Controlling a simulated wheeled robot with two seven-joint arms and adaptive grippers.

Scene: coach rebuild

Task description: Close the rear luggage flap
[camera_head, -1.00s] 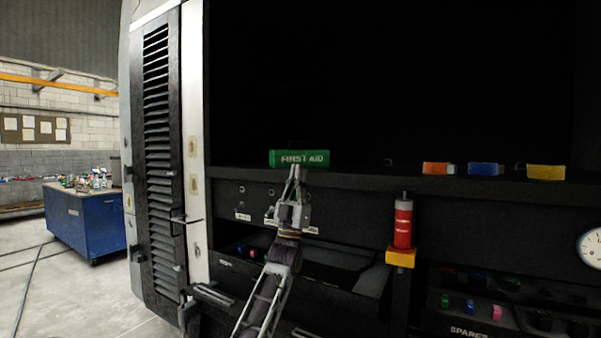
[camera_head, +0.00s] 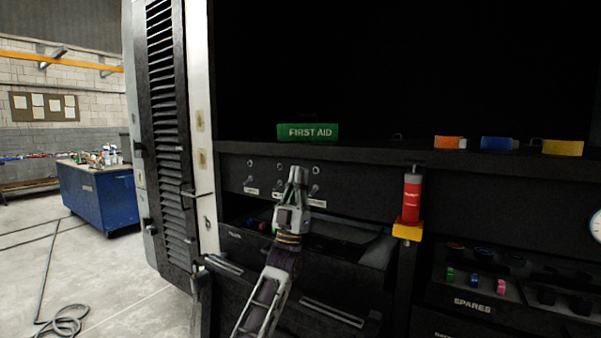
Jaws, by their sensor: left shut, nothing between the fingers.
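The coach's rear bay stands open and dark in front of me. At its left is a tall black louvred panel (camera_head: 168,150) with a small handle, next to a white post (camera_head: 200,120); I cannot tell whether this panel is the luggage flap. My left gripper (camera_head: 298,172) is shut and empty, pointing up in front of the black switch panel below the shelf. It is just below the green first aid box (camera_head: 307,132), apart from it, and well right of the louvred panel. My right gripper is not in view.
Orange (camera_head: 449,143), blue (camera_head: 497,144) and yellow (camera_head: 562,147) items sit on the shelf. A red extinguisher (camera_head: 411,197) hangs below it. An open drawer (camera_head: 335,285) juts out under my gripper. A blue workbench (camera_head: 98,195) stands left; a hose (camera_head: 62,322) lies on the floor.

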